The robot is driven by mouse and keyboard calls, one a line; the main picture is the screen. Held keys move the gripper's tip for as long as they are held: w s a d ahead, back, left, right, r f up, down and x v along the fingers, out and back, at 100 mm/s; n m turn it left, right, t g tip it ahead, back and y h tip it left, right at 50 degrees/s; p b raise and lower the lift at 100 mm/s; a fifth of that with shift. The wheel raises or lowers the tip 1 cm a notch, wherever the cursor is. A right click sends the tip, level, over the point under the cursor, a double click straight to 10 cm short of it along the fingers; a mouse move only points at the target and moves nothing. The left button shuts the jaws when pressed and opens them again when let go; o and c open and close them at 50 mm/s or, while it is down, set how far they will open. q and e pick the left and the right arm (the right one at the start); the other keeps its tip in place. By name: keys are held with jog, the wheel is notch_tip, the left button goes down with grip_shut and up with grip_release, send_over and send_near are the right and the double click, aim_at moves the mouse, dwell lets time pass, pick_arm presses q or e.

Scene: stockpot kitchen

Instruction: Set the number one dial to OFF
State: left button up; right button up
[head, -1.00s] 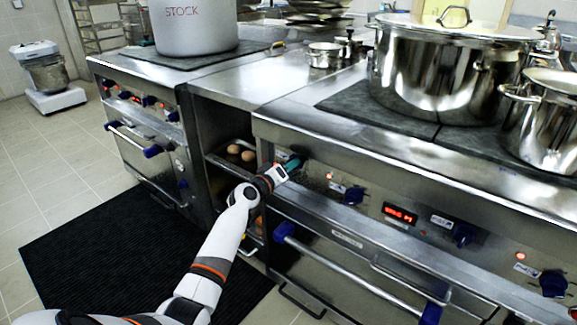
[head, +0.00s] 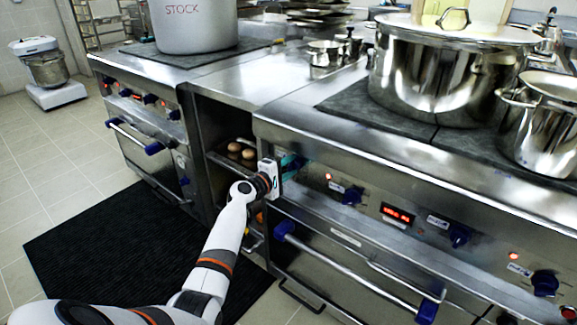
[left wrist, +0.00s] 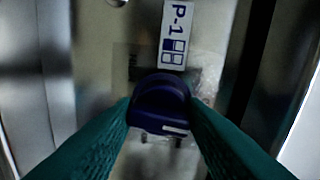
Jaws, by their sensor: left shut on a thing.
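The number one dial (left wrist: 160,103) is a dark blue knob under a label (left wrist: 175,35) reading P-1 in the left wrist view. A white mark shows on the knob's lower part. My left gripper (left wrist: 160,112) is shut on the dial, one teal finger on each side. In the head view my left gripper (head: 287,165) is at the left end of the near stove's front panel (head: 318,172), and it hides the dial there. The dial's OFF marking cannot be made out. My right gripper is not in view.
More blue knobs (head: 351,195) and a red display (head: 397,214) sit along the panel to the right. An oven handle (head: 340,270) with blue ends runs below. A large steel pot (head: 440,80) stands on the stove top. An open shelf with round buns (head: 240,151) is at the left.

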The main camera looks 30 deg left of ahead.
pick_arm(q)
jog(key=shift+n, duration=0.5)
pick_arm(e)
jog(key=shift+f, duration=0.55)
pick_arm(q)
jog(key=o, duration=1)
jog(key=shift+c, duration=0.2)
jog(key=s+a+p, duration=0.1)
jog(key=s+p, duration=0.1)
jog(key=s, duration=1)
jog(key=shift+a+r, duration=0.15)
jog(key=shift+r, duration=0.25)
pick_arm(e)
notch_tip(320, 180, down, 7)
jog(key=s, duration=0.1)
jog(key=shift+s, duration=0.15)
